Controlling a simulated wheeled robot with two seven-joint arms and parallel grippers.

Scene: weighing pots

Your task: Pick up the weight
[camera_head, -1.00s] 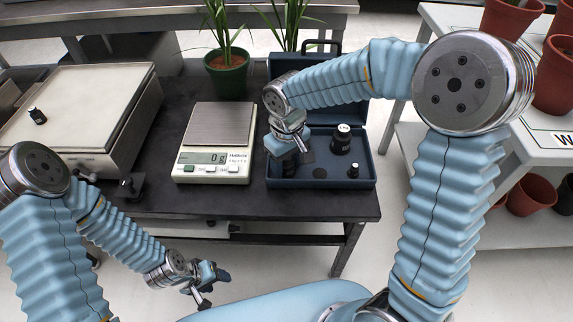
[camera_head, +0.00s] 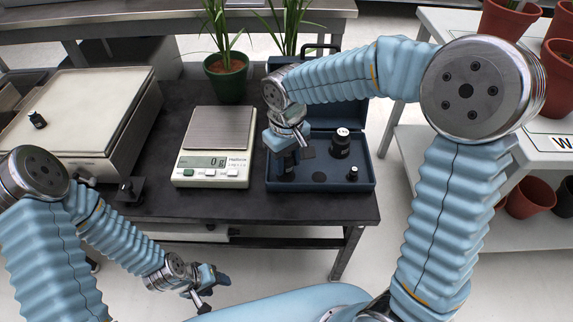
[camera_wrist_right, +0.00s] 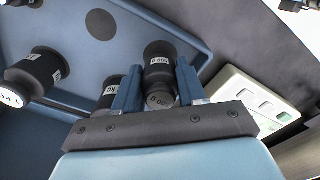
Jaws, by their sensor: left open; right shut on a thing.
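The blue weight case (camera_head: 275,185) stands open on the dark table. My right gripper (camera_head: 289,165) is down in its left part. In the right wrist view my right gripper (camera_wrist_right: 158,92) is shut on a dark cylindrical weight (camera_wrist_right: 159,68) with a white label that seems to read 500 g. In the head view the gripper mostly hides this weight. I cannot tell whether it touches the case floor. A larger black weight (camera_head: 341,142) and a small one (camera_head: 352,173) stand in the case. My left gripper (camera_head: 212,287) is open and empty, low in front of the table.
A digital scale (camera_head: 200,178) reading 0 g stands left of the case, its plate (camera_head: 219,128) empty. A larger platform scale (camera_head: 80,95) at the left bears a black weight (camera_head: 37,120). A potted plant (camera_head: 227,77) stands behind. The shelf (camera_head: 480,160) at right holds pots.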

